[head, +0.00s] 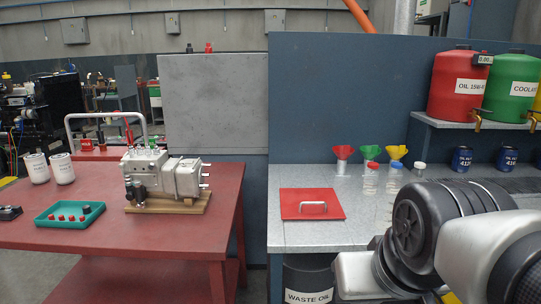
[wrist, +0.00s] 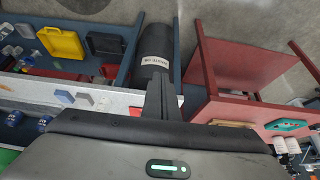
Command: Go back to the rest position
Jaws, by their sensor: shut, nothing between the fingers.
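My gripper (wrist: 161,98) shows in the wrist view with its fingers together and nothing between them. It is in the air, and the waste oil bin (wrist: 152,60) appears beyond its fingertips. In the head view my arm fills the lower right, and the gripper itself cannot be made out there. The arm hides part of the grey workbench (head: 300,235) and the lower part of the waste oil bin's surroundings (head: 308,280).
A red table (head: 100,220) at left carries a metal pump (head: 165,175), a green tray (head: 70,214) and white filters (head: 61,168). The bench holds a red plate with a handle (head: 312,204), clear bottles (head: 370,180) and funnels (head: 371,152).

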